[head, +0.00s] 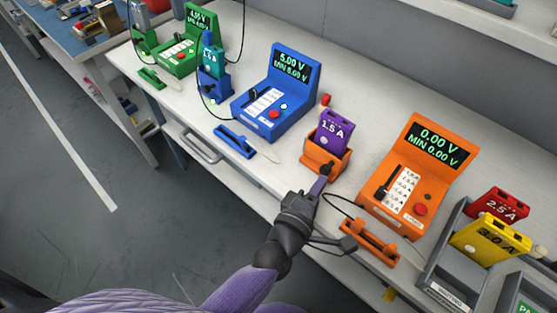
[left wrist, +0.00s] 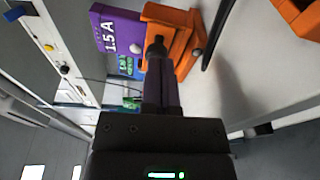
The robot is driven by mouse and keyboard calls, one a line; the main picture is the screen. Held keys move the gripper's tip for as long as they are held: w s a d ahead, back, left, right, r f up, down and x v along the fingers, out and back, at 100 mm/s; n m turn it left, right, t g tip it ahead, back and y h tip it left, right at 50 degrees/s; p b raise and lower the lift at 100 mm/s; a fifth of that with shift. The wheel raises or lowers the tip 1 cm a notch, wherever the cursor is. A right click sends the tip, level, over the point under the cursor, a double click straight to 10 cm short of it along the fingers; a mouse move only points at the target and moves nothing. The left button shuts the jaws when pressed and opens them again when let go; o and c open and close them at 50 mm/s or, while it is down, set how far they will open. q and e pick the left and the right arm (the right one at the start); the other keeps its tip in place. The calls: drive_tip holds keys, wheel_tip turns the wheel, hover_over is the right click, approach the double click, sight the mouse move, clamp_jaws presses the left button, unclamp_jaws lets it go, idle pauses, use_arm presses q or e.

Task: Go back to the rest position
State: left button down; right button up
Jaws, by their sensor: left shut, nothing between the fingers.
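My left gripper (head: 325,171) is shut and empty. Its fingertips are at the front of the orange holder (head: 318,157), in which the purple 1.5 A pouch cell (head: 334,130) stands upright. In the left wrist view the shut fingers (left wrist: 157,46) point at the orange holder (left wrist: 182,25), with the purple cell (left wrist: 115,28) beside them. I cannot tell whether the tips touch the holder. The orange tester (head: 416,172) on the right reads 0.00 V. My right gripper is not in view.
A blue tester (head: 281,92) reads 5.00 V, beside a teal cell (head: 212,58) in a blue holder. A green tester (head: 190,46) stands farther left. A grey tray (head: 444,257) with red and yellow cells stands at the right. Open floor (head: 60,215) lies in front of the bench.

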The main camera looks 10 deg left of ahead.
use_arm(q)
drive_tip(key=s+a+m+g+h+p, duration=0.1)
drive_tip(key=s+m+g+h, duration=0.15)
drive_tip(key=s+m, duration=0.5)
drive_tip(key=s+a+m+g+y, duration=0.7)
drive_tip(key=s+a+m+g, duration=0.2)
drive_tip(key=s+a+g, duration=0.3)
drive_tip(key=s+a+f, duration=0.1)
drive_tip(key=s+f, duration=0.1)
drive_tip(key=f, duration=0.8)
drive_tip(key=s+a+f, duration=0.1)
drive_tip(key=s+f, duration=0.1)
drive_tip(key=f, duration=0.9)
drive_tip(key=s+a+f+g, duration=0.1)
drive_tip(key=s+f, duration=0.2)
drive_tip(key=s, duration=0.3)
drive_tip(key=s+a+f+m+y, duration=0.1)
drive_tip(key=s+a+f, duration=0.1)
drive_tip(key=s+f, duration=0.2)
drive_tip(key=shift+s+a+f+g, duration=0.25)
drive_tip(key=shift+s+f+g, duration=0.1)
drive_tip(key=shift+s, duration=0.65)
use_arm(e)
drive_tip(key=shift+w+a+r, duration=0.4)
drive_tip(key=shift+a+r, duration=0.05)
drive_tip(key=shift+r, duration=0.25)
